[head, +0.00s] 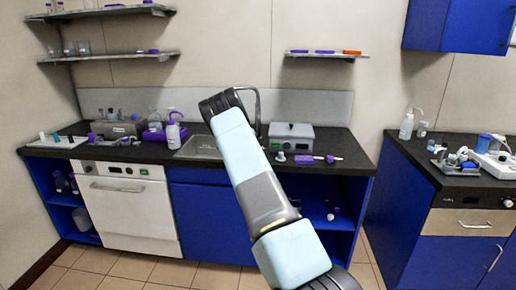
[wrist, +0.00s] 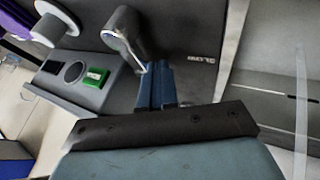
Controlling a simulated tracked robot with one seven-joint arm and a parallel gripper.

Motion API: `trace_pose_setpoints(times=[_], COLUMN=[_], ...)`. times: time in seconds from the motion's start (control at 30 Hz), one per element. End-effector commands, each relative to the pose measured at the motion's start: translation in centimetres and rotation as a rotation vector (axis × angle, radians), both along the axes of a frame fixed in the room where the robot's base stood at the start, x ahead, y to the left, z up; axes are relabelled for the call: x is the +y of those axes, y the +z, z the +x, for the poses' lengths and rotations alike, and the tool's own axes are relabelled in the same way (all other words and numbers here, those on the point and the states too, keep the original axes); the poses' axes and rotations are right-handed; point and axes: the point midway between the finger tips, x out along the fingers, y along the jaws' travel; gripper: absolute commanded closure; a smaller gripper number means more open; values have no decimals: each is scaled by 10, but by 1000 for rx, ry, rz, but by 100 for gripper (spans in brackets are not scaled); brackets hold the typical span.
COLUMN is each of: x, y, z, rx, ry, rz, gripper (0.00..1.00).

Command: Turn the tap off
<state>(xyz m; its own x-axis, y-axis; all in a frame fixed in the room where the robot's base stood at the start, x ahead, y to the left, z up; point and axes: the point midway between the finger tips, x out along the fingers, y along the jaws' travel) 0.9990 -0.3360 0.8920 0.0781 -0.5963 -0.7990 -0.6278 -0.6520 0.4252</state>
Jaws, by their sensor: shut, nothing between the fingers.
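The tap's thin curved grey spout (head: 257,108) rises behind the sink (head: 198,147) in the head view, partly hidden by my arm. In the wrist view, a grey metal piece with a rounded end (wrist: 124,36), which looks like the tap's handle, is just above and left of my fingertips. My gripper (wrist: 155,78) is shut and empty, its blue fingers together. The fingertips are close to the metal piece's lower end; I cannot tell whether they touch. In the head view the fingers are hard to make out.
A grey box (head: 292,137) stands right of the sink; a grey device with a green display (wrist: 96,78) is left of my fingers in the wrist view. A purple-capped bottle (head: 173,131) stands left of the sink. A pale strip (wrist: 301,100) at right is unclear.

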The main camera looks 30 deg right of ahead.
Motion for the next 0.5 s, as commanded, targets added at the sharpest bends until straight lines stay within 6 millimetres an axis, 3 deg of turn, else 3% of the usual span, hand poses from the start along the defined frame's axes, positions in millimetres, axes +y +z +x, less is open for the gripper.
trace_pose_setpoints(times=[0.5], x=[11], y=[-1], z=[5], rx=[1], ry=[3], rz=[-1], gripper=[100])
